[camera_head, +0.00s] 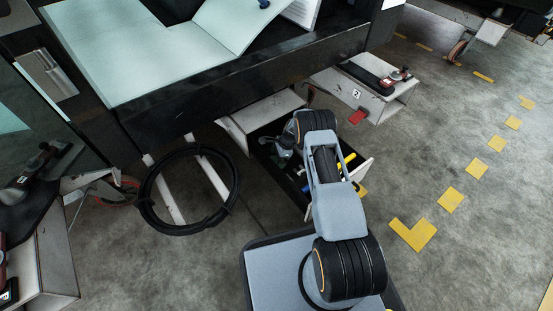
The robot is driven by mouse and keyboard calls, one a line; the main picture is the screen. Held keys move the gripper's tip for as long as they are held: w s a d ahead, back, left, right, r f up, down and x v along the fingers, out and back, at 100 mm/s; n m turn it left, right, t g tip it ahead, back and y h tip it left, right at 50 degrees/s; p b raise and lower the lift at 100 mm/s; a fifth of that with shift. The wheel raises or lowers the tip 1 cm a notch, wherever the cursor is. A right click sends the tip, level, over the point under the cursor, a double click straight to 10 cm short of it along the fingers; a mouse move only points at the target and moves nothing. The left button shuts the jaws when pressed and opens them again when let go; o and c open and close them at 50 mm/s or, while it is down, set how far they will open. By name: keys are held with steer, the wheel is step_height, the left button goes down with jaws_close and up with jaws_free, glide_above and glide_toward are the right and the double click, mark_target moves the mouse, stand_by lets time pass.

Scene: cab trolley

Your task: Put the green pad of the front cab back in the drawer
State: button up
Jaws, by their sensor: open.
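An open drawer (290,190) sticks out from under the dark cab body in the middle of the picture. Its inside is dark, and yellow-handled items (347,159) show in it beside my arm. My gripper (281,149) is small and dark at the far end of my arm, over the left part of the drawer. It is open as far as I can tell, and its fingertips are hard to make out. My arm covers much of the drawer. I cannot make out a green pad in this view; it may be hidden.
Floor at right is clear, with yellow markings (412,235).

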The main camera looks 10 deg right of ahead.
steer(key=p+v, duration=0.4)
steer(key=v, duration=0.7)
steer(key=s+a+r+n+h, duration=0.15)
steer(key=s+r+n, duration=0.25)
steer(key=r, duration=0.7)
steer(key=s+a+r+n, duration=0.2)
steer(key=s+r+n, duration=0.25)
steer(key=r, duration=0.65)
steer(key=s+r+n+t+h, duration=0.1)
steer(key=s+r+n, duration=0.3)
steer(key=s, duration=0.6)
steer(key=s+r+n+t+h, duration=0.1)
steer(key=s+r+n, duration=0.4)
steer(key=s, duration=0.6)
steer(key=shift+a+r+t+h, duration=0.3)
steer(key=shift+a+r+h, duration=0.15)
steer(key=shift+r, duration=0.35)
steer(key=shift+r+n, duration=0.1)
steer(key=shift+n, duration=0.15)
